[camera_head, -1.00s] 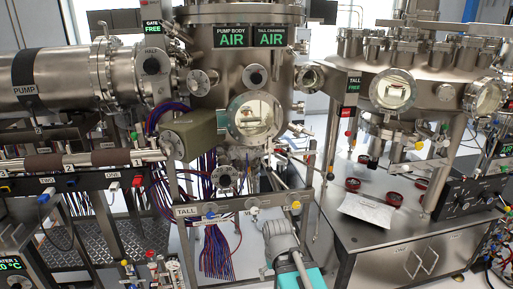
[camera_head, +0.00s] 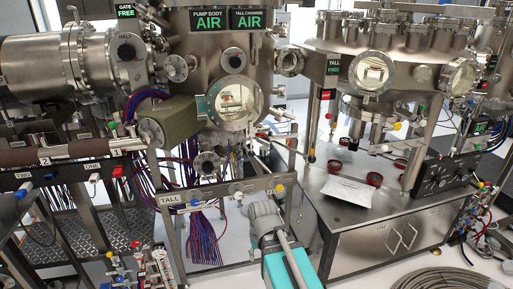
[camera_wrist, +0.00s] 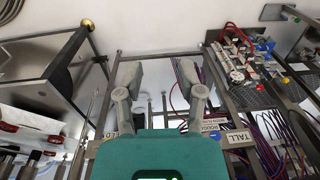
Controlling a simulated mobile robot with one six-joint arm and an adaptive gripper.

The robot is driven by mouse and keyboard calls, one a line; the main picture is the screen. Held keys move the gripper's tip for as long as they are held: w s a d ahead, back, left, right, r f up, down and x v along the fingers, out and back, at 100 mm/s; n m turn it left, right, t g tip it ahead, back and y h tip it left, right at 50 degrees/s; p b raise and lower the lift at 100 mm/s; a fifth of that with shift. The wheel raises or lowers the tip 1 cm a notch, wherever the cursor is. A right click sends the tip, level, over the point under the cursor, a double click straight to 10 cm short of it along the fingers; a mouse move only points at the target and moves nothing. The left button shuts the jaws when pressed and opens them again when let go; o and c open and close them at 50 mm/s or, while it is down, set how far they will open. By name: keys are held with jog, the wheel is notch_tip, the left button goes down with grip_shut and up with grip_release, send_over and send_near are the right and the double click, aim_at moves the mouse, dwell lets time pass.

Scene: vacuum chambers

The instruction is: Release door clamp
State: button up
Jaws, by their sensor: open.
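The tall chamber's round door (camera_head: 234,103) has a glass window and a metal rim, and it looks closed on the chamber's front. Thin rods with pale tips (camera_head: 283,114) stick out at its right side. I cannot tell which part is the door clamp. My gripper, with its teal body (camera_head: 288,268), is low in the head view, below and in front of the door. In the wrist view my gripper (camera_wrist: 158,74) is open, with two grey fingers apart and nothing between them. The door does not show clearly in the wrist view.
A rail labelled TALL (camera_head: 222,193) with coloured knobs crosses below the door, close to my gripper. A steel cabinet (camera_head: 375,222) at the right carries a white sheet (camera_head: 347,191) and red-rimmed rings (camera_head: 375,179). A coiled hose (camera_head: 435,280) lies on the floor.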

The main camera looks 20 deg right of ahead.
jog(key=w+y, duration=0.1)
jog(key=w, duration=0.1)
jog(key=w+y, duration=0.1)
jog(key=w, duration=0.1)
jog(key=shift+w+a+m+t, duration=0.1)
jog(key=shift+a+m+t, duration=0.1)
jog(key=shift+m+t, duration=0.15)
grip_shut()
jog(key=w+d+r+m+t+y+b, duration=0.1)
jog(key=w+d+r+m+t+y, duration=0.15)
jog(key=w, duration=0.45)
jog(key=w+d+r+m+t+y+b, duration=0.1)
jog(key=w+r+t+y, duration=0.2)
jog(key=w, duration=0.4)
jog(key=w+d+r+m+t+y, duration=0.1)
jog(key=w+d+r+m+t, duration=0.2)
jog(key=d, duration=0.5)
jog(key=w+d+r+m+t+y, duration=0.1)
jog(key=w+d+r+m+t, duration=0.2)
jog(key=w+d+r+t, duration=0.2)
jog(key=w+d+r, duration=0.2)
jog(key=w+d, duration=0.1)
jog(key=shift+w+d+r+m+t+b, duration=0.15)
jog(key=shift+w+d+m+t+b, duration=0.15)
jog(key=shift+w+d+m+b, duration=0.1)
